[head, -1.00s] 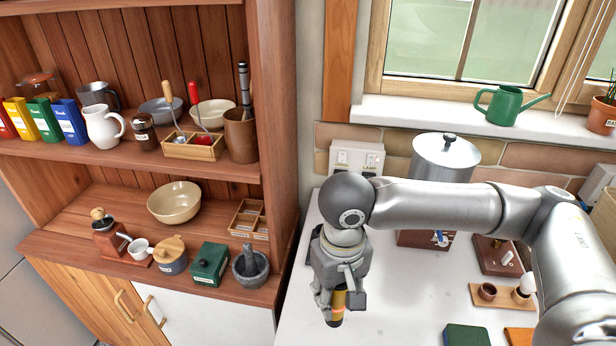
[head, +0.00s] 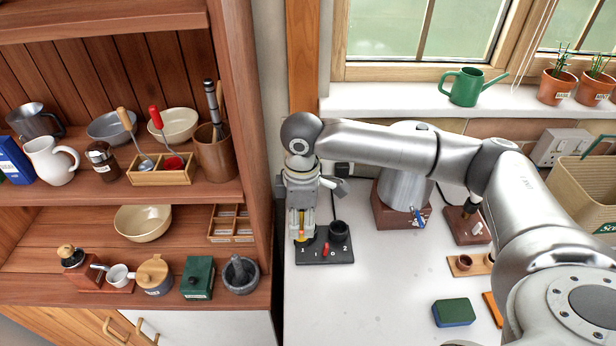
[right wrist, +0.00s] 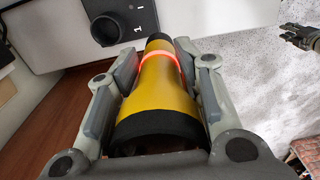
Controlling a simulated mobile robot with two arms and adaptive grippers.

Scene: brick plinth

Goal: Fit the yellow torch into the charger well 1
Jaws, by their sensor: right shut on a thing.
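The black charger (head: 325,256) lies on the white counter beside the cabinet, with white numbers and a small red part on top. Its open cup (head: 338,231) by the 2 is empty as far as I can see. My right gripper (head: 302,226) is above the charger's left side, shut on the yellow torch (right wrist: 163,88), which has black ends and a glowing red ring. The torch points down; its lower end is by well 1, but I cannot tell whether it is inside. A black cup (right wrist: 106,28) shows beside it. My left gripper (right wrist: 300,38) shows small at the right wrist view's edge.
The wooden cabinet (head: 240,130) with bowls and jars stands close on the left. A green-and-blue sponge (head: 453,313) and a small wooden tray (head: 468,264) lie to the right. The counter's front middle is clear.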

